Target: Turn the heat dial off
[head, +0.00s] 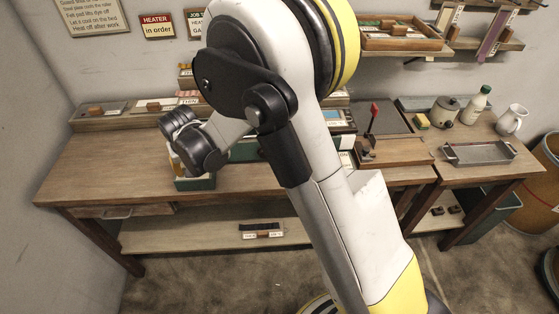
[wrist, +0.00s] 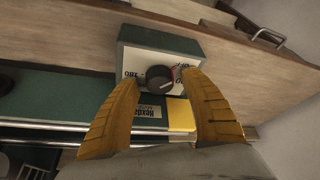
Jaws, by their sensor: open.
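The heat dial (wrist: 160,79) is a round black knob with a pale pointer line and a red mark by its right edge. It sits on the pale face of a green box (wrist: 182,42), with dark print beside the knob that is upside down and partly covered. My gripper (wrist: 161,82) is open, its two yellow fingers on either side of the dial; the right finger is very close to it, and contact cannot be told. In the head view, my gripper (head: 174,158) is over the green box (head: 196,184) at the bench's front edge; my arm hides part of the bench.
The wooden workbench (head: 95,165) has clear room left of the box. A drawer handle (wrist: 268,37) shows in the wrist view. A grey tray (head: 478,152), a pot (head: 444,111), a bottle (head: 476,104) and a jug (head: 511,120) stand at right. A red-topped lever (head: 373,113) stands upright nearby.

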